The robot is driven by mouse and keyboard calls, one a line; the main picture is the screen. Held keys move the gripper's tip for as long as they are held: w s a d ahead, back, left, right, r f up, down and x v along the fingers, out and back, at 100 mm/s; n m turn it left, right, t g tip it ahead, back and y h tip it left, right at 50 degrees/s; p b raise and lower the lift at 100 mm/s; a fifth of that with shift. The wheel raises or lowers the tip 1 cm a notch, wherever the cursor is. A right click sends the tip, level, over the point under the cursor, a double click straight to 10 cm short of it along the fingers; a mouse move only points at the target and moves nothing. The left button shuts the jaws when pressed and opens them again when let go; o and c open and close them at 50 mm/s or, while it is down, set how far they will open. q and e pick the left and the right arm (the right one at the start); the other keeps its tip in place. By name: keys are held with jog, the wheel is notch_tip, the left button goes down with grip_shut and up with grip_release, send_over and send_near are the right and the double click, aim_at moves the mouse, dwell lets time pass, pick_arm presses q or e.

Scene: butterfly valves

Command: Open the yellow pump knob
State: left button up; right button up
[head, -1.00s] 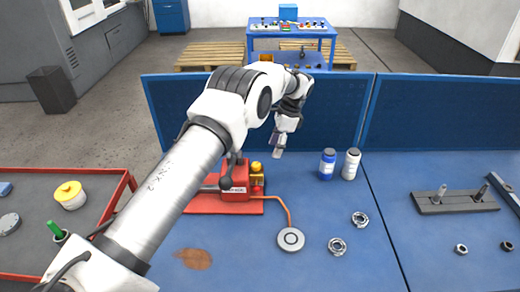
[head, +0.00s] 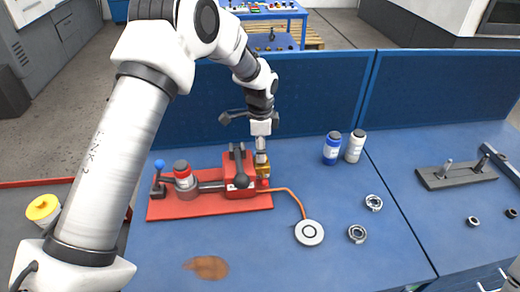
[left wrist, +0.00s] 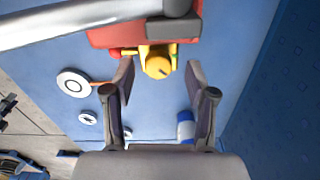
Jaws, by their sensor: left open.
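The yellow pump knob (left wrist: 158,67) is a round yellow knob on a yellow block at the end of the red pump (head: 238,175). In the head view the yellow part (head: 263,171) is partly hidden by my left gripper (head: 262,150), which points down just above it. In the left wrist view my left gripper's two fingers (left wrist: 159,62) are spread wide, with the knob between their tips in the picture. I cannot tell whether they touch it. A part of my right arm's end shows cut off in the bottom right corner of the head view.
An orange hose leads to a round white disc (head: 309,232). A blue bottle (head: 332,148) and a white bottle (head: 355,146) stand right. A blue panel (head: 325,95) rises behind.

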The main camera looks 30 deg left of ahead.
pick_arm(q)
jog(key=shift+f, duration=0.55)
jog(key=shift+d+f, duration=0.1)
jog(key=shift+f, duration=0.05)
jog(key=shift+d, duration=0.15)
